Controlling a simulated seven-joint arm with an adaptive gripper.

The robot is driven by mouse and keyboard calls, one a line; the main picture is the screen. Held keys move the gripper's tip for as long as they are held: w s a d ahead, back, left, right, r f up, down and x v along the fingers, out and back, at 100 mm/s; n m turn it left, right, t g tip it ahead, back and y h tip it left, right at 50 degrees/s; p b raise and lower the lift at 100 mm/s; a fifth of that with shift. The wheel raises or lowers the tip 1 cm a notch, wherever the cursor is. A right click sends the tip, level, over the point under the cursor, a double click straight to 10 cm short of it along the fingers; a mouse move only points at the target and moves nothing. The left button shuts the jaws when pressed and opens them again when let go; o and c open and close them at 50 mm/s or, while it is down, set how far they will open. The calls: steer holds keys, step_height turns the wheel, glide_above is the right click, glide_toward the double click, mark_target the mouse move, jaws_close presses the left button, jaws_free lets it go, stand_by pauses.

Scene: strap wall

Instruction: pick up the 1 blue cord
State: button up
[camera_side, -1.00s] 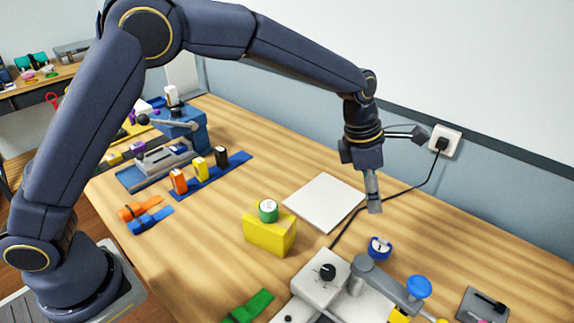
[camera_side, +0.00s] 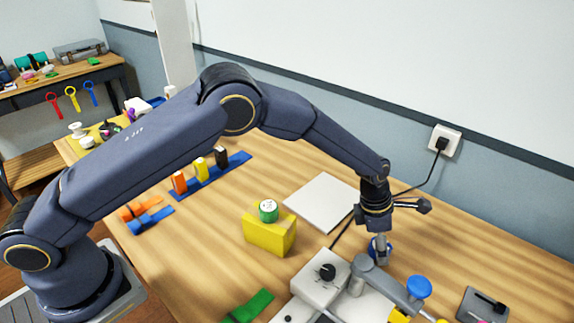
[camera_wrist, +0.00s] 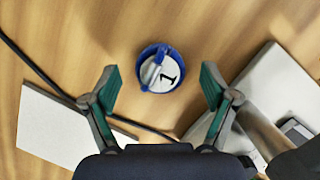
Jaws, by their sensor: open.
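The blue cord (camera_wrist: 146,52) is a small blue coil with a white label marked 1. It lies on the wooden table in the wrist view, between and a little beyond my fingertips. In the side view the blue cord (camera_side: 388,252) is partly hidden behind my fingers. My gripper (camera_wrist: 158,82) is open and empty, its two green-padded fingers spread to either side of the coil. In the side view my gripper (camera_side: 381,255) points down over the coil. I cannot tell whether a finger touches it.
A grey machine (camera_side: 322,277) with a black knob and a blue-knobbed lever (camera_side: 419,287) stands close by. A white board (camera_side: 322,202) lies behind. A black cable (camera_side: 340,234) runs to the wall socket (camera_side: 446,142). A yellow block (camera_side: 269,236) carries a green roll (camera_side: 268,210).

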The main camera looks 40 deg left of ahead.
steer(key=shift+w+d+f, duration=0.1)
steer(key=shift+d+f, duration=0.05)
steer(key=shift+f, duration=0.55)
steer(key=c, duration=1.3)
steer(key=shift+o, duration=0.2)
steer(key=shift+r, duration=0.1)
